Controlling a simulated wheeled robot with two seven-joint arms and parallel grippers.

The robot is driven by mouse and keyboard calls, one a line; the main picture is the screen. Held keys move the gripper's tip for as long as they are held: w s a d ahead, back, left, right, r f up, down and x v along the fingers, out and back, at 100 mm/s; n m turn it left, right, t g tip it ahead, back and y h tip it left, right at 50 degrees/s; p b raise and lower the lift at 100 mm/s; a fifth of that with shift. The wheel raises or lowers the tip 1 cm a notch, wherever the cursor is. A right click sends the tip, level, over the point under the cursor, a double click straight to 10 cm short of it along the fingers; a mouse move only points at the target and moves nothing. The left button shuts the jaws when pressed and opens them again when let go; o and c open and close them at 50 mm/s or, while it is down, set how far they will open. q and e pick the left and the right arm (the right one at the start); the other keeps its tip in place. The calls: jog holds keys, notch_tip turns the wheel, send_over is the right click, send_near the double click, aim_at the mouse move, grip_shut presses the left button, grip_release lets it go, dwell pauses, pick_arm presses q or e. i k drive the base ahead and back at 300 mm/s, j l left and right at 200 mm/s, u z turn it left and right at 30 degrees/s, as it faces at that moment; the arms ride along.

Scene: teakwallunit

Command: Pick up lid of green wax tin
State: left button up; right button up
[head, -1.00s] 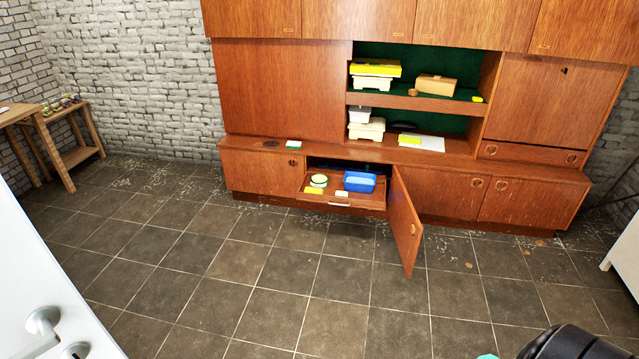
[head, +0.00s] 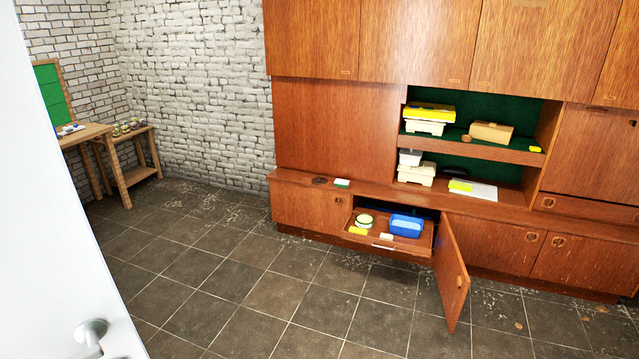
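A small round tin with a pale top and green side (head: 364,221) stands on the pulled-out tray (head: 416,242) of the low cabinet. It looks like the green wax tin, but at this size I cannot tell whether its lid is on. A blue box (head: 406,226) stands to its right. A yellow item (head: 357,231) and a small white item (head: 386,237) lie in front. Neither of my grippers is in view.
The open cabinet door (head: 452,275) juts into the room right of the tray. A white door (head: 60,200) with a handle (head: 91,332) fills the left foreground. The tiled floor (head: 250,290) before the cabinet is clear. Wooden tables with small jars (head: 127,127) stand at far left.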

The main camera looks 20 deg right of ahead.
aim_at(318, 180)
jog(key=i+l+z, duration=0.7)
jog(key=i, duration=0.45)
jog(key=i+l+z, duration=0.2)
jog(key=i, duration=0.5)
jog(key=i+j+u, duration=0.35)
jog(key=i, duration=0.25)
jog(key=i+u, duration=0.35)
jog(key=i, duration=0.2)
jog(key=i+l+u, duration=0.1)
jog(key=i+u, duration=0.2)
jog(key=i, duration=0.3)
